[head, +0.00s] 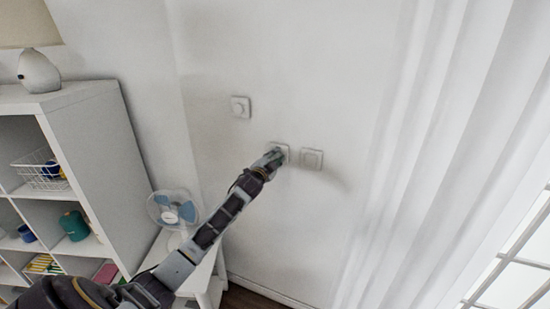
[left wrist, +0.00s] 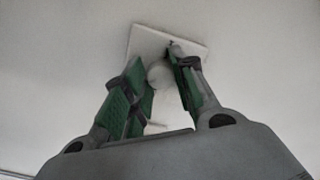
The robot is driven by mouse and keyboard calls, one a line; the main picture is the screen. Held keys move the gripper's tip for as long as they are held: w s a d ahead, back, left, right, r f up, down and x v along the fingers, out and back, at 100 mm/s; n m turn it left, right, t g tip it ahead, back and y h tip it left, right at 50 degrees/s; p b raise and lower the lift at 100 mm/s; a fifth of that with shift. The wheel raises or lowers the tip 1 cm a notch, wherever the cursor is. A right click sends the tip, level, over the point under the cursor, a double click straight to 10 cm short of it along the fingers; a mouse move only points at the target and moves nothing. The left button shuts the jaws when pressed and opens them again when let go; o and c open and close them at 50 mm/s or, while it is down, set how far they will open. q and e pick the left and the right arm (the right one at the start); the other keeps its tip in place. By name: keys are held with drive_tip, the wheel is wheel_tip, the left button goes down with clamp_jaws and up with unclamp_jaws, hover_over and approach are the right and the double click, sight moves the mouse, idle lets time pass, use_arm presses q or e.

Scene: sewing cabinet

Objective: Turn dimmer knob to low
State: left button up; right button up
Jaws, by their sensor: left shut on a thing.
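Three white wall plates are on the white wall: an upper left one (head: 240,107), a middle one (head: 281,147) and a right one (head: 311,159). My left gripper (head: 275,156) is at the middle plate and hides part of it. In the left wrist view, the square plate (left wrist: 140,42) carries a round white dimmer knob (left wrist: 160,75). The fingers of my left gripper (left wrist: 158,80) stand on both sides of this knob and are shut on it. The knob's marking and setting cannot be made out. My right gripper is not in view.
A white cube shelf (head: 95,120) with a lamp (head: 38,70) on top stands at the left. A small fan (head: 172,208) stands on a low white table (head: 205,275) below. A sheer white curtain (head: 440,130) hangs at the right. The wall around the plates is bare.

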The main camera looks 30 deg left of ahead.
use_arm(q)
drive_tip(key=n+p, duration=0.1)
drive_tip(key=n, duration=0.4)
drive_tip(key=shift+f+n, duration=0.1)
drive_tip(key=shift+n, duration=0.3)
drive_tip(key=n, duration=0.5)
drive_tip(key=shift+d+f, duration=0.1)
drive_tip(key=shift+d, duration=0.05)
drive_tip(key=o, duration=1)
drive_tip(key=shift+s, duration=0.1)
